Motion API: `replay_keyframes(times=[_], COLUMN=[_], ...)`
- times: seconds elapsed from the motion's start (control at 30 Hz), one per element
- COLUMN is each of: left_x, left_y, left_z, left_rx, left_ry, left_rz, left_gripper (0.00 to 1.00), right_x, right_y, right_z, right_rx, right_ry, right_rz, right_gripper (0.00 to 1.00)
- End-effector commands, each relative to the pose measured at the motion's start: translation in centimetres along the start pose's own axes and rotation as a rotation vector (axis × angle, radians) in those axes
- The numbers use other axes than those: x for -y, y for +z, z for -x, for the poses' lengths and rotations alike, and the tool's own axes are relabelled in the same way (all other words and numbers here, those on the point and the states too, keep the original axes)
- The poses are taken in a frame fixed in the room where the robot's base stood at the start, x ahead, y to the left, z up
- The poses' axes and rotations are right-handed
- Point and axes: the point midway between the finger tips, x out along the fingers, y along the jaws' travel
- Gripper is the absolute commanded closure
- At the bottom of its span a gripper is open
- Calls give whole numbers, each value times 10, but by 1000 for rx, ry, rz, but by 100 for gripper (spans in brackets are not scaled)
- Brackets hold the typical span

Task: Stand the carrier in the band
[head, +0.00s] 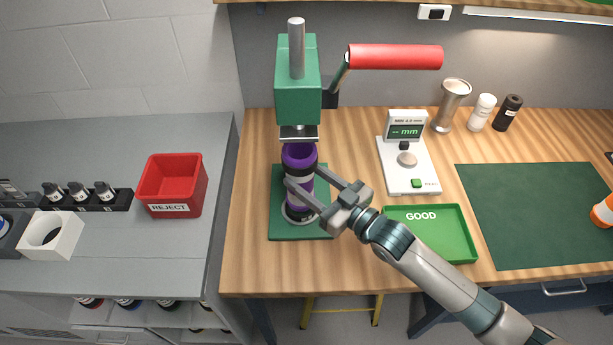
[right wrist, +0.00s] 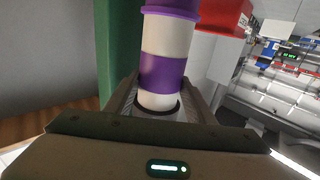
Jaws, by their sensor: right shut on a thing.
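The carrier (head: 299,156), a tall purple and white cylinder with dark rings, stands about upright over the green press base. My right gripper (head: 302,176) is shut on it from the right, fingers either side of its body. In the right wrist view the carrier (right wrist: 163,72) shows upright between the fingers, with a dark ring at its lower end. A pale ring (head: 293,220) shows at the carrier's foot on the base; it may be the band. I cannot tell whether the carrier rests inside it. My left gripper is not in view.
The green press (head: 298,85) with its red handle (head: 394,57) stands directly over the carrier, its ram just above the top. A gauge (head: 407,178) and the green GOOD tray (head: 430,247) are to the right. A red REJECT bin (head: 172,185) is left.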

Motion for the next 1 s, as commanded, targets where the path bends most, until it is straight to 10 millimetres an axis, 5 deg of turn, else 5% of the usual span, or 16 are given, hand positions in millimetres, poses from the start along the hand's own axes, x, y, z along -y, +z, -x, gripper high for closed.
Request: replay_keyframes(times=[1.0], left_x=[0], left_y=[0], left_z=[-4], left_rx=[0], left_ry=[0], left_rz=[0], left_gripper=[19], right_x=[0], right_y=[8], right_z=[0], right_rx=[-1], right_ry=[0], right_rz=[0], right_gripper=[78])
